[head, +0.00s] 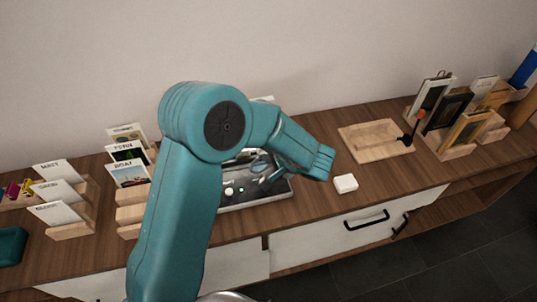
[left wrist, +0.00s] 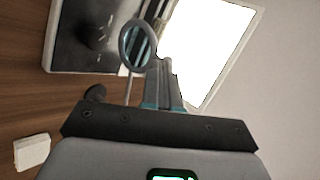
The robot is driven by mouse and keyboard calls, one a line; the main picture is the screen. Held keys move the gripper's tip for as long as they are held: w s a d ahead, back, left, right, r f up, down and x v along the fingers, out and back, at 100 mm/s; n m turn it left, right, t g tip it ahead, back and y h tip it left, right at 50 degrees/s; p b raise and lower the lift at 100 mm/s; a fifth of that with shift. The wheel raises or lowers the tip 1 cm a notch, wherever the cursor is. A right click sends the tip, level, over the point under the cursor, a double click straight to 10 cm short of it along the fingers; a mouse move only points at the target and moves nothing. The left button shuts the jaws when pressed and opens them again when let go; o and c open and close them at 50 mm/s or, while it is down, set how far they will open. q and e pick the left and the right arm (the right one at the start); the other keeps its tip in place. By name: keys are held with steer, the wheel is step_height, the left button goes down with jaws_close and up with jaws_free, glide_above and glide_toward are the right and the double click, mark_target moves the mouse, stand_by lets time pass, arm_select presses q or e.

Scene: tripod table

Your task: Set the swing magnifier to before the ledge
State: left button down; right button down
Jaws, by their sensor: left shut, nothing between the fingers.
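The swing magnifier (left wrist: 137,45) is a round lens in a grey ring on a thin stem, seen in the left wrist view. In the head view its ring (head: 258,165) shows small, partly behind my arm. In the head view the left gripper (head: 277,171) is over the device. A bright white panel (left wrist: 212,45) rises behind the fingers. I cannot make out the ledge clearly. My right gripper is not in view.
A small white block (head: 345,184) lies right of the device. A shallow wooden tray (head: 350,139) is farther right, before racks of frames (head: 459,149). Card holders (head: 70,229) stand at the left. The wooden top between block and tray is clear.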

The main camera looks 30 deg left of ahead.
arm_select(q)
steer(key=shift+w+a+f+m+t+h+b, duration=0.15)
steer(key=shift+a+m+t+b, duration=0.35)
steer(key=shift+b, duration=0.8)
steer(key=shift+w+a+f+m+t+h+b, duration=0.1)
steer(key=shift+w+a+m+t+h+b, duration=0.2)
steer(key=shift+a+b, duration=0.75)
steer(key=shift+w+a+f+m+t+h+b, duration=0.15)
steer(key=shift+a+m+t+b, duration=0.25)
steer(key=shift+b, duration=1.2)
steer(key=shift+w+r+m, duration=0.15)
steer(key=shift+r+m, duration=0.2)
steer(key=shift+m, duration=0.05)
steer(key=shift+r, duration=0.1)
